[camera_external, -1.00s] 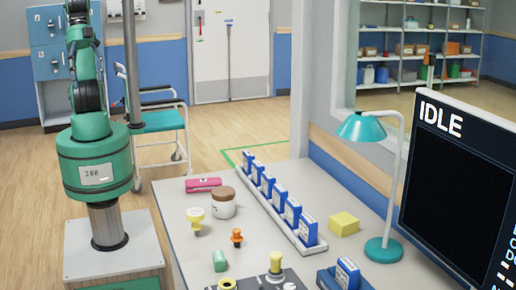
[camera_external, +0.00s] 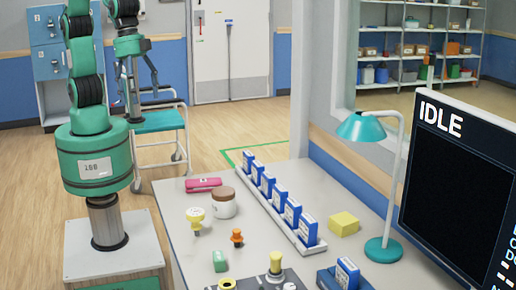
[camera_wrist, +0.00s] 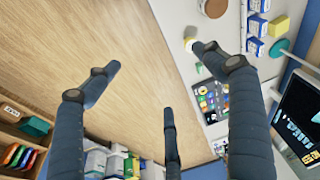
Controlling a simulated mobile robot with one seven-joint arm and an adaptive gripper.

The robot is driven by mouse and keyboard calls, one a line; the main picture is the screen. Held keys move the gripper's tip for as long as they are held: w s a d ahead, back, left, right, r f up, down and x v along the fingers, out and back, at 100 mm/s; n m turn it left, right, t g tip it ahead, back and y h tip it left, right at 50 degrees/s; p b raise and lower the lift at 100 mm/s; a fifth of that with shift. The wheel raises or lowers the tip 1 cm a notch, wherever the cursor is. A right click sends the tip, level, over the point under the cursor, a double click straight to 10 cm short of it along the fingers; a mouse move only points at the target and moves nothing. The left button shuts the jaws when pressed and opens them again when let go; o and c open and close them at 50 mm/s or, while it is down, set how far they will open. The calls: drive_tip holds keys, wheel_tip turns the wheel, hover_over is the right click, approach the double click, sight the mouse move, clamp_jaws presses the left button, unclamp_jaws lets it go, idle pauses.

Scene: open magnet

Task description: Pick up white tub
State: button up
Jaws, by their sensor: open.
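The white tub (camera_external: 223,210) is a small round jar with a brown lid. It stands upright on the grey table (camera_external: 185,255), near the far left corner. Its brown lid (camera_wrist: 213,7) shows at the top edge of the wrist view. My gripper (camera_external: 142,88) is open and empty, in the air left of and beyond the table, well apart from the tub. In the wrist view its dark blue fingers (camera_wrist: 160,75) are spread over the wooden floor and table edge.
A pink case (camera_external: 203,185) lies just behind the tub. A rack of blue boxes (camera_external: 281,202) runs to its right. A yellow knob (camera_external: 195,216) and an orange piece (camera_external: 237,237) stand in front. A teal lamp (camera_external: 384,248) and a yellow block (camera_external: 344,223) are farther right.

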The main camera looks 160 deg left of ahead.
drive_tip(key=w+a+f+n+g+p, duration=0.1)
drive_tip(key=w+a+f, duration=0.25)
drive_tip(key=a, duration=0.25)
drive_tip(key=w+a+f+n, duration=0.1)
drive_tip(key=w+a+f, duration=0.2)
drive_tip(key=a+f, duration=0.25)
drive_tip(key=n+g+p, duration=0.1)
hover_over(225, 192)
wheel_tip(225, 192, down, 13)
drive_tip(key=shift+s+r+h, duration=0.2)
drive_tip(key=shift+s+h, duration=0.05)
drive_tip(key=shift+h, duration=0.15)
wheel_tip(225, 192, down, 8)
drive_tip(key=shift+r+b, duration=0.1)
drive_tip(key=shift+b, duration=0.6)
drive_tip(key=shift+f, duration=0.35)
drive_tip(key=shift+w+f+b, duration=0.1)
drive_tip(key=shift+f+b, duration=0.8)
drive_tip(key=shift+f, duration=1.7)
